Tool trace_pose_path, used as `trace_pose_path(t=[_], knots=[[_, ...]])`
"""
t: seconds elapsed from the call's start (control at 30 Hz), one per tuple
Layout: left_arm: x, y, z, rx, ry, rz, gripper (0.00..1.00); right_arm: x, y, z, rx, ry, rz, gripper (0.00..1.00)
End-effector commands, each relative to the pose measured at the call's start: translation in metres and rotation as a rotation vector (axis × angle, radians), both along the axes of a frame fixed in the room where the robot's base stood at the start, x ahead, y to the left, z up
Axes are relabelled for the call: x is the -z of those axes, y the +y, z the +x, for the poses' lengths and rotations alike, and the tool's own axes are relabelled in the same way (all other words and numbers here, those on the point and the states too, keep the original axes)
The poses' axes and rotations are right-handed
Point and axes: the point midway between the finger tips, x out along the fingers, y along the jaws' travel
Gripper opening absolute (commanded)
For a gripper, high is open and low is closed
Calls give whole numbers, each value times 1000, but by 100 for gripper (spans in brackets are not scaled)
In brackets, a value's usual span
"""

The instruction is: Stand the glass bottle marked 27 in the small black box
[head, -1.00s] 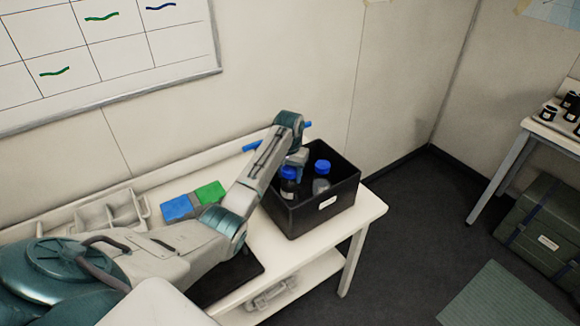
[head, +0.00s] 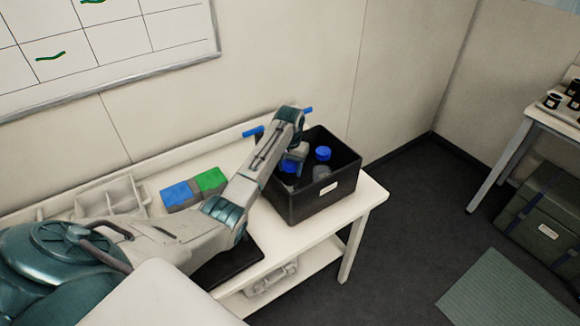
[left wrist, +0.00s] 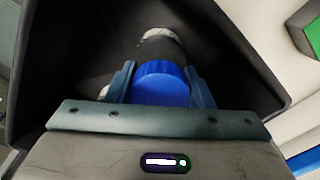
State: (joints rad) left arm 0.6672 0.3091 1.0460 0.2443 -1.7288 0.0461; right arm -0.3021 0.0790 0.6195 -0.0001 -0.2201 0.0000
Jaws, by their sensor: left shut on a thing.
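The small black box (head: 302,207) stands at the right end of the white bench. My left gripper (head: 293,161) reaches down into it, shut on the blue cap of a glass bottle (head: 288,167). In the left wrist view the blue cap (left wrist: 160,82) sits between the two fingers, with the dark box walls around it. The held bottle's lower body is hidden behind the box wall, and no number on it is readable. A second blue-capped bottle (head: 323,154) stands in the box to its right. My right gripper is not in view.
A blue block (head: 177,195) and a green block (head: 211,181) lie on the bench left of the box, near a pale divided tray (head: 112,197). A second table (head: 543,124) with dark jars is at far right, above a green crate (head: 545,208).

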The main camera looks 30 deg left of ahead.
Motion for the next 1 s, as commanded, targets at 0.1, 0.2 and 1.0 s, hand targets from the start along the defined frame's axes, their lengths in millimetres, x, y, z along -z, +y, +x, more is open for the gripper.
trace_pose_path(t=[0.1, 0.2, 1.0], knots=[[2, 0, 0, 0, 0, 0, 4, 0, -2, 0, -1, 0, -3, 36], [4, 0, 0, 0, -1, 0, 4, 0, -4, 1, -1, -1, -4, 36], [17, 0, 0, 0, 0, 0, 73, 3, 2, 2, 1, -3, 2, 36]])
